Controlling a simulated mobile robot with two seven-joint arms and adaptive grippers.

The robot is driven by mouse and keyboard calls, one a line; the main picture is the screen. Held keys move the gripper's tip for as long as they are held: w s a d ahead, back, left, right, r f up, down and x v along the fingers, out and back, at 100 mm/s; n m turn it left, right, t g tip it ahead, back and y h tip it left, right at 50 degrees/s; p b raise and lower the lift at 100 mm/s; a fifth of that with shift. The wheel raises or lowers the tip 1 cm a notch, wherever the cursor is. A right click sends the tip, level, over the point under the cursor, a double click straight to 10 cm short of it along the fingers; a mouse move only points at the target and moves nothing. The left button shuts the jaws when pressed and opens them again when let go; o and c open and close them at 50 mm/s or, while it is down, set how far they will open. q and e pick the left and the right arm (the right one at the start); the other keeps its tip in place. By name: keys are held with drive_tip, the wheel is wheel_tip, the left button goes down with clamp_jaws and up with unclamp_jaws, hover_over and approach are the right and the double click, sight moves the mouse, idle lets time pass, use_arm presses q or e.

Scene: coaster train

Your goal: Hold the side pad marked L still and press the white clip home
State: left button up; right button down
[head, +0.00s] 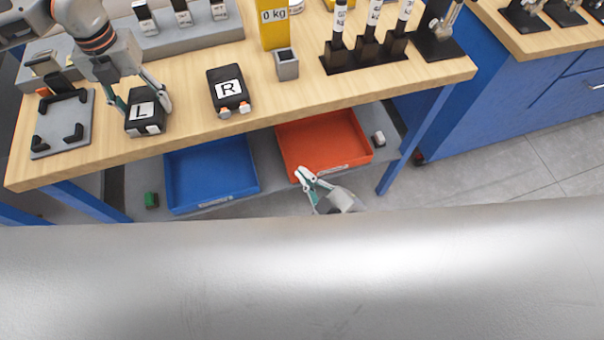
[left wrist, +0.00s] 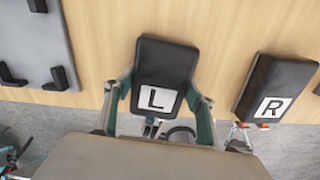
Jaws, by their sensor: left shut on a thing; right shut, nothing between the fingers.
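The black side pad with a white L label (head: 146,122) lies on the wooden table near its front edge. My left gripper (head: 140,103) is shut on it, with one finger along each side. In the left wrist view the L pad (left wrist: 168,62) sits between the two teal fingers. A small pale piece (head: 152,129) shows at the pad's front end, perhaps the white clip; how far in it sits cannot be told. My right gripper (head: 304,176) is shut and empty, low in front of the table, before the red bin.
The pad marked R (head: 229,85) lies to the right, with orange and white pieces at its front. A grey plate with black corners (head: 62,125) lies left. A blue bin (head: 210,172) and red bin (head: 322,140) stand on the shelf below. Black stands (head: 365,55) are at the back right.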

sight(143, 104)
use_arm(q)
drive_tip(key=o, duration=1.5)
drive_tip(key=shift+c, duration=0.2)
wheel_tip(143, 104, up, 12)
